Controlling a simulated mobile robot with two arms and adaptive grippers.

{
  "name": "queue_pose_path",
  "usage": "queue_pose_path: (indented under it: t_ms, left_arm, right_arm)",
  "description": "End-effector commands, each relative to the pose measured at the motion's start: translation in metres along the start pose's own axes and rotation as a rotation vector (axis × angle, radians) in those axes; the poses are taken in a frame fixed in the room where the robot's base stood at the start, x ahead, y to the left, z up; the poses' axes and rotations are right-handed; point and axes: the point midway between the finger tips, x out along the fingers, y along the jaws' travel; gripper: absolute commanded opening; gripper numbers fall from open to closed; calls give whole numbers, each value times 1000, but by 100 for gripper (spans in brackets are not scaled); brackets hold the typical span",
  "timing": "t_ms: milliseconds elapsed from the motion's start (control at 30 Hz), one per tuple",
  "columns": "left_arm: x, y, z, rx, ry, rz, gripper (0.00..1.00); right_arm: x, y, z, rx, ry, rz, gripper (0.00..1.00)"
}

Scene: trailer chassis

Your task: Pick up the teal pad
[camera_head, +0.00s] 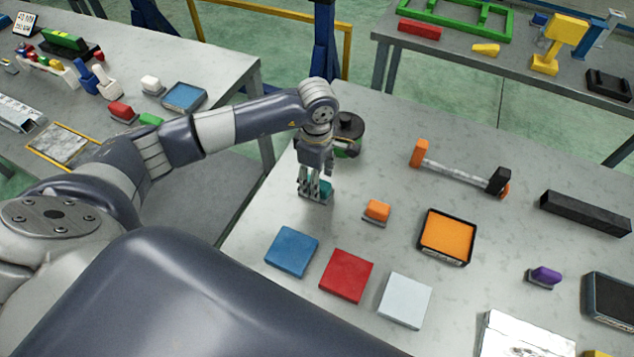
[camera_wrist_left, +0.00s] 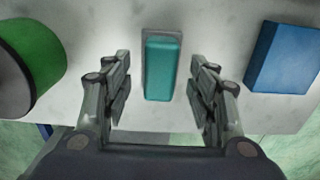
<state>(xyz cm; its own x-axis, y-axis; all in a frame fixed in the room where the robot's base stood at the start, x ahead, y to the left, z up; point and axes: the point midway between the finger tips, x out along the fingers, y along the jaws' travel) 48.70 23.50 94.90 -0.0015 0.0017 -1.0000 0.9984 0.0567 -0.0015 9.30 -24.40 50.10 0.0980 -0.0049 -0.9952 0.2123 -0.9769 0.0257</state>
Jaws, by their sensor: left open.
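The teal pad (camera_wrist_left: 161,68) lies on the grey table, on a small grey base (camera_wrist_left: 147,40), in the left wrist view. It sits between the two fingers of my left gripper (camera_wrist_left: 160,90), which is open with a gap on each side of the pad. In the head view the left gripper (camera_head: 314,190) points down over the pad (camera_head: 325,187), which is partly hidden behind the fingers. I cannot tell the exact height of the fingertips above the table. My right gripper does not show.
A green and black round object (camera_head: 350,130) stands just behind the gripper. Blue (camera_head: 292,251), red (camera_head: 346,276) and white (camera_head: 405,300) square blocks lie in front. An orange pad (camera_head: 377,210) is to the right. Bare table lies between them.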

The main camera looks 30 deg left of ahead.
Motion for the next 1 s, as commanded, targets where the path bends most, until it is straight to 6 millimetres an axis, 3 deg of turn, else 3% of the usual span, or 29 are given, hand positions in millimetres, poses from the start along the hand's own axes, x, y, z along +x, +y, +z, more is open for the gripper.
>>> queue_pose_path:
  t_ms: [133, 400, 433, 600, 667, 1000]
  left_arm:
    - [16, 0, 0, -2, -1, -2, 53]
    - [22, 0, 0, 0, 0, 1, 53]
    - [21, 0, 0, 0, 0, 1, 51]
    - [21, 0, 0, 0, 0, 1, 12]
    - [21, 0, 0, 0, 0, 1, 2]
    - [20, 1, 0, -1, -1, 2, 2]
  right_arm:
    - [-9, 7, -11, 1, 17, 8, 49]
    - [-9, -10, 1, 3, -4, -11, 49]
    - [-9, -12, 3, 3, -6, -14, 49]
    - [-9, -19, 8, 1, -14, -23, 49]
    - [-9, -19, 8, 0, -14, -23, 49]
    - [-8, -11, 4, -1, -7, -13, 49]
